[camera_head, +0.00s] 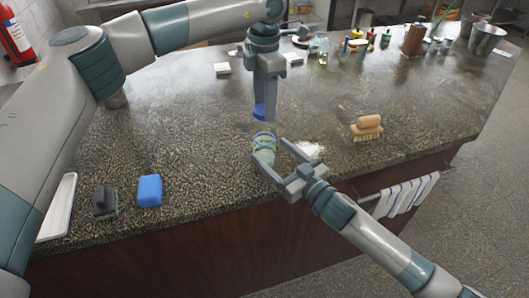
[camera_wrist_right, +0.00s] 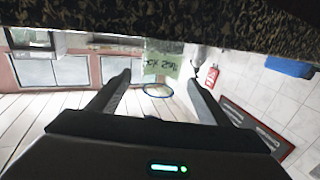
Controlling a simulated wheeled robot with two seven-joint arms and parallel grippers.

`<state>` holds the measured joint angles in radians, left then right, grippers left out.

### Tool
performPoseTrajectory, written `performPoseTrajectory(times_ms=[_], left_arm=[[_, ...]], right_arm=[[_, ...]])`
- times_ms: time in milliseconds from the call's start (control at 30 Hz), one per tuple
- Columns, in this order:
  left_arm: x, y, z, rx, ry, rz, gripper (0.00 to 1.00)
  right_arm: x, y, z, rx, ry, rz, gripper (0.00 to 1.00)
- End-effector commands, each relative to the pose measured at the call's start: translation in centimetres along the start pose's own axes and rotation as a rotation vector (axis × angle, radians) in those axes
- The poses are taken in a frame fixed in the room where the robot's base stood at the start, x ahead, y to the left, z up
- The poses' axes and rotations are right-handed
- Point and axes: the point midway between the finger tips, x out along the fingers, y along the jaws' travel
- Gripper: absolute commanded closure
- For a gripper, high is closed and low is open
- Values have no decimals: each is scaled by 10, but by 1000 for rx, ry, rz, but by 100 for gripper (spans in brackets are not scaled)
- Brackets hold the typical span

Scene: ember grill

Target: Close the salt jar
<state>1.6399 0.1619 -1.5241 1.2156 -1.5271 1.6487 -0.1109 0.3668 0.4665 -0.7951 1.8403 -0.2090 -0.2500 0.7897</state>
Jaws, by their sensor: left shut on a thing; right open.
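The salt jar (camera_head: 264,143), a small clear jar with a pale green label, stands upright on the counter with no lid on it. In the right wrist view the jar (camera_wrist_right: 163,62) appears upside down, between and just beyond the fingertips. My left gripper (camera_head: 260,100) points down and is shut on the blue lid (camera_head: 259,112), held a little above the jar with a gap between them. My right gripper (camera_head: 274,154) is open at the near side of the jar, its fingers to either side. I cannot tell whether a finger touches it.
A blue sponge (camera_head: 149,190), a dark block (camera_head: 105,202) and a white tray (camera_head: 59,207) lie at the left of the stone counter (camera_head: 200,135). A wooden brush (camera_head: 367,128) lies to the right. Several bottles stand at the back. A striped towel (camera_head: 408,195) hangs in front.

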Motion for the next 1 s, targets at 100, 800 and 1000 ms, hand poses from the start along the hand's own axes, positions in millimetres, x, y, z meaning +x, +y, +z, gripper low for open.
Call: performPoseTrajectory(times_ms=[100, 800, 1000], left_arm=[[0, 0, 0, 0, 0, 0, 76], [0, 0, 0, 0, 0, 0, 76], [0, 0, 0, 0, 0, 0, 76]], right_arm=[[20, 0, 0, -2, 1, -1, 28], [50, -1, 0, -1, -1, -1, 33], [50, 0, 0, -1, 0, -1, 81]])
